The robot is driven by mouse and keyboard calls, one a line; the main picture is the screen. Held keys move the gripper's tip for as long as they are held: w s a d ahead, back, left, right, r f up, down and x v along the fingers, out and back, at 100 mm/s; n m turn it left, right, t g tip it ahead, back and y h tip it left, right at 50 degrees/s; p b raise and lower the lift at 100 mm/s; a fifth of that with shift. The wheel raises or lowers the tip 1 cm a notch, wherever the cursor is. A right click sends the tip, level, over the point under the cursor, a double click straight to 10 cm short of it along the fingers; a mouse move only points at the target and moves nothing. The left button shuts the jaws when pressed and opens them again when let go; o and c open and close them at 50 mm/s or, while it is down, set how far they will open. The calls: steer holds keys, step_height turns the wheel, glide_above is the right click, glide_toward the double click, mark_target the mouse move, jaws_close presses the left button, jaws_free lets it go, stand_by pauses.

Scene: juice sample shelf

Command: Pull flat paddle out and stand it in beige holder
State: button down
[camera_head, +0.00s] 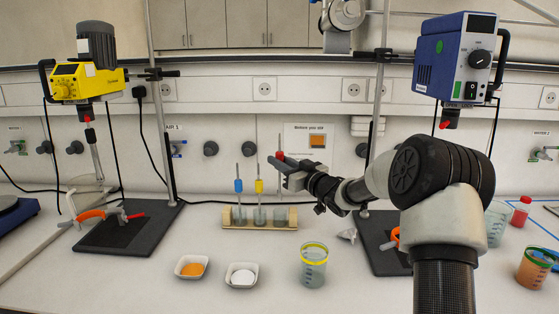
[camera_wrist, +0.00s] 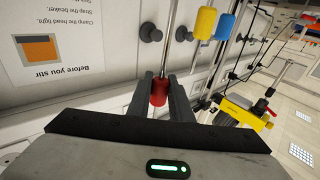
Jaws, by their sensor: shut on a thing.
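My gripper (camera_head: 282,163) is shut on the red grip of a thin-rod stirrer (camera_head: 279,154), above the right end of a beige holder (camera_head: 259,227). The red grip (camera_wrist: 158,94) also shows between the two dark fingers in the wrist view. It sits higher than a blue grip (camera_head: 238,186) and a yellow grip (camera_head: 259,186), whose rods stand upright in the holder. Grey shapes sit along the holder below the rods. The lower end of the red stirrer is not clear, so I cannot tell its paddle shape or whether it is clear of the holder.
A beaker with a yellow band (camera_head: 314,268) stands in front. Dishes of orange powder (camera_head: 191,267) and white material (camera_head: 242,275) lie left of it. A yellow stirring motor (camera_head: 88,82) and a blue one (camera_head: 455,65) hang on stands at either side. The bench at front left is clear.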

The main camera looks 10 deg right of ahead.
mark_target(280, 191)
steer(key=shift+f+b, duration=1)
steer(key=shift+f, duration=0.55)
steer(key=shift+f+b, duration=2.1)
steer(key=shift+f, duration=0.95)
steer(key=c, duration=1.5)
jaws_free()
steer(key=p+v, duration=0.1)
steer(key=v, duration=1.6)
steer(key=shift+s+d+p, duration=0.1)
steer(key=shift+s+p, duration=0.15)
steer(key=shift+p, duration=0.15)
